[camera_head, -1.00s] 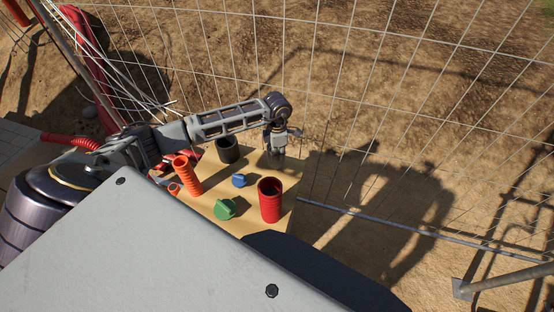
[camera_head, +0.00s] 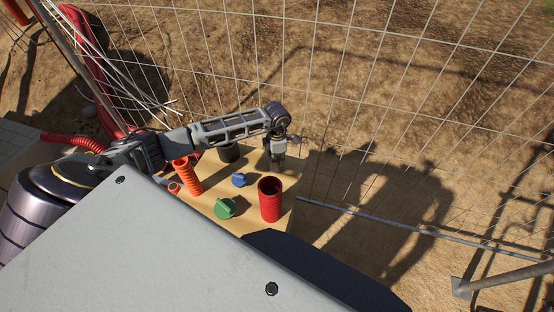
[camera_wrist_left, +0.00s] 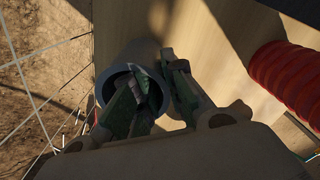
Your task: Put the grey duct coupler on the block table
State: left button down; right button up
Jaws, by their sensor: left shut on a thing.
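The grey duct coupler (camera_wrist_left: 112,72) is a short open tube in the left wrist view. My left gripper (camera_wrist_left: 160,95) is shut on its wall, with one finger inside the tube and the other outside. In the head view my left gripper (camera_head: 278,157) is at the far right corner of the tan block table (camera_head: 246,200), and the coupler is hard to make out there. The table top also shows in the left wrist view (camera_wrist_left: 225,75). Whether the coupler touches the table I cannot tell. My right gripper is not in view.
A wire fence (camera_head: 340,120) runs behind.

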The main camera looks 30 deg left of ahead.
pick_arm(q)
jog(key=c, duration=1.5)
grip_release()
jog(key=shift+r, duration=0.1)
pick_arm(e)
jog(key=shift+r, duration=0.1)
